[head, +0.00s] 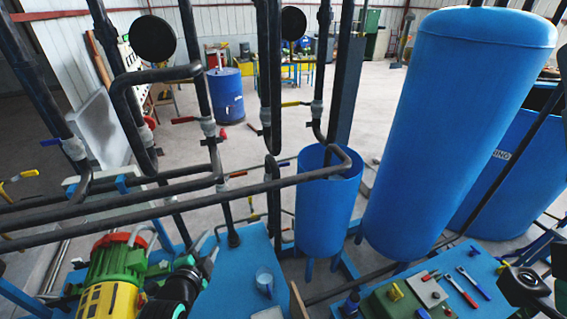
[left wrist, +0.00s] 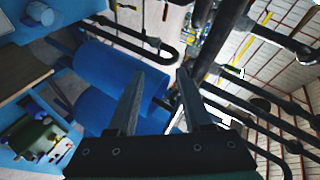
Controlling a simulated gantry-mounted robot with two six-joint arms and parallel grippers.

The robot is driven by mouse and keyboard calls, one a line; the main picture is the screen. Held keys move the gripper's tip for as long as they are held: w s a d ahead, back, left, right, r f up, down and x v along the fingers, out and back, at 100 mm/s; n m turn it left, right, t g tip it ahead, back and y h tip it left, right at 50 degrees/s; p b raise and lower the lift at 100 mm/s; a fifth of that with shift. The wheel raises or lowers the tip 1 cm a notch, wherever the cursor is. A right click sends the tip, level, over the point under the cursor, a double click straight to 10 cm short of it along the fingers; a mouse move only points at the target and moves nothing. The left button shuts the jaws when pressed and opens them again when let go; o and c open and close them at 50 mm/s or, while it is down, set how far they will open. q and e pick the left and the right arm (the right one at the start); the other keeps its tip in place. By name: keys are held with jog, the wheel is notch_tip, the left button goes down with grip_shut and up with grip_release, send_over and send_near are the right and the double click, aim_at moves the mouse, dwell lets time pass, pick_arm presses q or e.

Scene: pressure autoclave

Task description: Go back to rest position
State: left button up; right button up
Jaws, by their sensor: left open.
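My left gripper (head: 205,262) is at the lower left of the head view, small and dark, just right of the green, yellow and red motor (head: 115,275). In the left wrist view my left gripper (left wrist: 160,76) has its two fingers spread apart, with nothing between them. Behind the fingers are blue tank surfaces (left wrist: 120,70) and dark pipes. My right gripper cannot be made out in the head view.
Dark pipes (head: 200,204) cross in front at the left. A blue open vessel (head: 325,205) and a tall blue tank (head: 450,120) stand at centre and right. Tools (head: 465,287) lie at lower right.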

pick_arm(q)
jog(key=s+d+r+n+t, duration=0.1)
jog(key=r+t, duration=0.1)
jog(key=r, duration=0.8)
jog(key=s+d+r+n+t+h+p, duration=0.1)
jog(key=r+t, duration=0.2)
jog(key=r, duration=0.8)
jog(key=s+d+r+n+t, duration=0.1)
jog(key=r+t, duration=0.1)
jog(key=r, duration=0.8)
jog(key=s+r+n+t+h, duration=0.1)
jog(key=s+r+n+t, duration=0.6)
jog(key=s+r, duration=1)
notch_tip(320, 180, up, 2)
jog(key=shift+s+n+p, duration=0.35)
jog(key=shift+s+n, duration=0.05)
jog(key=shift+n, duration=0.8)
